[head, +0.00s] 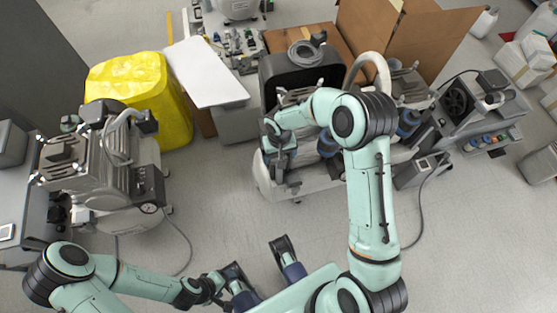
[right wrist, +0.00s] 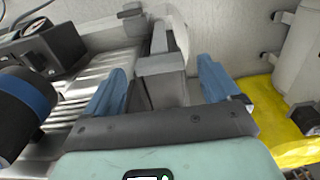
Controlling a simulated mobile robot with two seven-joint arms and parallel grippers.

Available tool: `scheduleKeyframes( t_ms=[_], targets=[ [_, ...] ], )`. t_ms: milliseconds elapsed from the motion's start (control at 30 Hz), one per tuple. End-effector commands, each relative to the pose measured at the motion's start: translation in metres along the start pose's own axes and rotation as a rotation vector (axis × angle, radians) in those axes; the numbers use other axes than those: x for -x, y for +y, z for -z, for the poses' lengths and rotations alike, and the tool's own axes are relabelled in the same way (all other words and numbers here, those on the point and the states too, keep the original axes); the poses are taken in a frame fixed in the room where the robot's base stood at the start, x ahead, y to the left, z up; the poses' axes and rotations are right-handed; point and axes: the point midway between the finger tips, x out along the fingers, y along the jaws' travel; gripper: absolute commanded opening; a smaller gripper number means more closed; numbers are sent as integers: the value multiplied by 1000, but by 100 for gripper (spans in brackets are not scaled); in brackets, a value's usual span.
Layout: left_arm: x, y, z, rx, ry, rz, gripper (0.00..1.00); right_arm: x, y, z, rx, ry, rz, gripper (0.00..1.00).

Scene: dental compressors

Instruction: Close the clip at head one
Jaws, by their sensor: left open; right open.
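The middle compressor (head: 320,180) has a white tank, a black housing and motor heads with blue bands. My right gripper (head: 279,178) points down at its left end. In the right wrist view, my right gripper's blue-padded fingers (right wrist: 160,88) are open, one on each side of a grey upright block (right wrist: 163,75). I cannot tell whether this block is the clip or whether the fingers touch it. A blue-banded black cylinder (right wrist: 25,105) is left of the fingers. My left gripper (head: 264,272) is open and empty above the floor at the bottom centre.
Another compressor (head: 105,170) stands at the left, beside a yellow-covered bin (head: 150,85). Cardboard boxes (head: 425,40) are behind the middle compressor. A unit with a black fan (head: 457,103) stands right. A cable (head: 420,215) lies on the floor; the front floor is mostly clear.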

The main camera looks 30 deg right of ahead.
Motion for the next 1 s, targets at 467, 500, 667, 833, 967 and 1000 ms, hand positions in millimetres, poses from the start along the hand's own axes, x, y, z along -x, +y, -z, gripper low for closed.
scheduleKeyframes(
  t_ms=[467, 500, 667, 833, 967, 1000],
  targets=[
    [-9, -1, 6, -3, 17, -4, 71, -19, 0, 1, -1, 2, 0, 76],
    [-9, -1, 6, -3, 17, -4, 71, -19, 0, 0, -1, 2, 0, 63],
    [-9, -1, 6, -2, 17, -4, 71, -19, 0, 0, -1, 1, 0, 33],
    [-10, -1, 6, -2, 17, -4, 71, -19, 0, 0, -10, 1, 0, 33],
    [-11, -2, 8, -2, 23, -4, 71, -19, 0, 0, -42, 1, 0, 33],
    [-12, -2, 10, -1, 26, -3, 71, -19, 0, 0, -59, 1, 0, 33]
  ],
)
